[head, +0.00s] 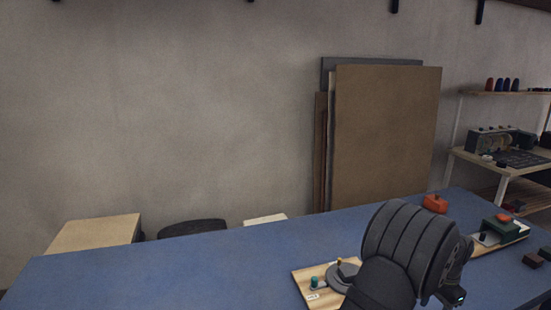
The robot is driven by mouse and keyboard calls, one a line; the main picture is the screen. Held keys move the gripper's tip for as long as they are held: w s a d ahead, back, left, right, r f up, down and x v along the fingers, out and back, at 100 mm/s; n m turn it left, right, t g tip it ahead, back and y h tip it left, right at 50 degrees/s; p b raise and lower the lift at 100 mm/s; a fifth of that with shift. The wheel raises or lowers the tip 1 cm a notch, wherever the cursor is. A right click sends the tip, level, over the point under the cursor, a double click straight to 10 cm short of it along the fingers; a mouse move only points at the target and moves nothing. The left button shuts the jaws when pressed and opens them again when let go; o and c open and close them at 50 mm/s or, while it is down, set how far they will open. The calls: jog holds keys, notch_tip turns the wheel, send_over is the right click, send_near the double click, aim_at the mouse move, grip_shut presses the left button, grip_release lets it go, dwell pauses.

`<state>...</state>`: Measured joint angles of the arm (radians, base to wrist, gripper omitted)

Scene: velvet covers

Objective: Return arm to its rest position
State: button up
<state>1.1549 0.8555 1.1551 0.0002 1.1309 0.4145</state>
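My dark grey arm (412,248) rises at the lower right of the head view, over the blue table (170,270). Its ribbed, rounded part covers much of what lies behind it. A small dark end part with a green light (457,297) shows at its right side. The fingers of my gripper cannot be made out, so I cannot see whether it is open or holds anything.
A wooden board (308,284) with a grey round part and small knobs is partly hidden behind my arm. A red-orange object (435,204), a board with a green block (503,224) and dark blocks (534,260) stand right. The table's left is clear.

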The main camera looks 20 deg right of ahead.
jog(key=shift+w+a+r, duration=0.25)
jog(key=shift+w+a, duration=1.45)
jog(key=shift+w, duration=2.6)
jog(key=shift+w+a+r, duration=0.3)
jog(key=shift+w+a, duration=1.35)
jog(key=shift+w, duration=2.65)
jog(key=shift+w+a+r, duration=0.25)
jog(key=shift+w+a, duration=1.45)
jog(key=shift+w, duration=2.6)
jog(key=shift+r, duration=0.1)
jog(key=s+d, duration=0.4)
jog(key=s, duration=0.4)
jog(key=s+d, duration=0.4)
jog(key=s, duration=0.4)
jog(key=shift+s+f, duration=0.2)
jog(key=shift+f, duration=0.05)
jog(key=shift+w, duration=0.15)
